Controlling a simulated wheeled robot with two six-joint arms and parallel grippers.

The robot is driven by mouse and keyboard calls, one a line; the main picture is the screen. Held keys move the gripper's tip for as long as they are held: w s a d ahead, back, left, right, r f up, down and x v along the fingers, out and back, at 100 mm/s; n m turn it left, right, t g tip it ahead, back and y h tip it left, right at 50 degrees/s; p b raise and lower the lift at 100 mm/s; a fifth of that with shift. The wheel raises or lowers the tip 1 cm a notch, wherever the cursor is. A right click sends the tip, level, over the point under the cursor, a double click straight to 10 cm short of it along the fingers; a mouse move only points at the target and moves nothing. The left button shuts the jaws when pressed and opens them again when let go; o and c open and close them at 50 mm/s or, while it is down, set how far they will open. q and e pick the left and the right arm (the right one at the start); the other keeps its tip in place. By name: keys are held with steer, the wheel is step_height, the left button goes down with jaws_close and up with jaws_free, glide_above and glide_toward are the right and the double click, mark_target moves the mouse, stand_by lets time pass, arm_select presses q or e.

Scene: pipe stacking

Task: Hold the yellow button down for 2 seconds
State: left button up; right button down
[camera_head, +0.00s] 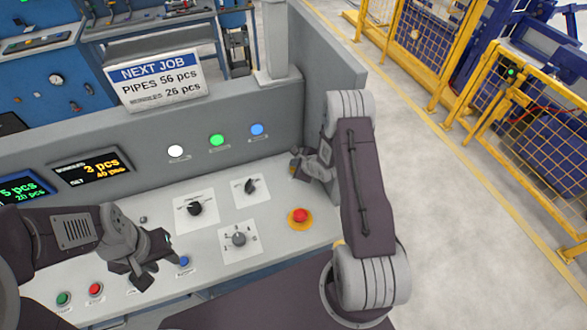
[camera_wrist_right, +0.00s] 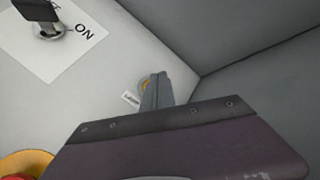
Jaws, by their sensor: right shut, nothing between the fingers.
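The yellow button shows in the right wrist view (camera_wrist_right: 145,85) as a small yellow round beside a white label. The fingers of my right gripper (camera_wrist_right: 157,90) cover part of it. Whether the fingertips touch it or stop short, I cannot tell. In the head view my right gripper (camera_head: 298,167) points down at the back right corner of the grey panel, and the yellow button is hidden there. The right fingers are shut with nothing between them. My left gripper (camera_head: 145,272) is over the front left of the panel, near a blue button (camera_head: 184,261); its opening is unclear.
The grey control panel (camera_head: 270,182) carries a red emergency stop on a yellow base (camera_head: 300,217), several rotary switches (camera_head: 239,239), and green (camera_head: 64,298) and red (camera_head: 95,289) buttons. White, green and blue lamps (camera_head: 217,140) sit on the upright back wall.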

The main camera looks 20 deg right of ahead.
stand_by(0.8)
steer(key=shift+f, duration=0.45)
steer(key=shift+f+b, duration=0.4)
steer(key=shift+b, duration=0.05)
stand_by(0.3)
stand_by(2.6)
steer(key=shift+r+p, duration=0.85)
step_height(320, 180, up, 5)
steer(key=p, duration=0.5)
steer(key=shift+r, duration=0.1)
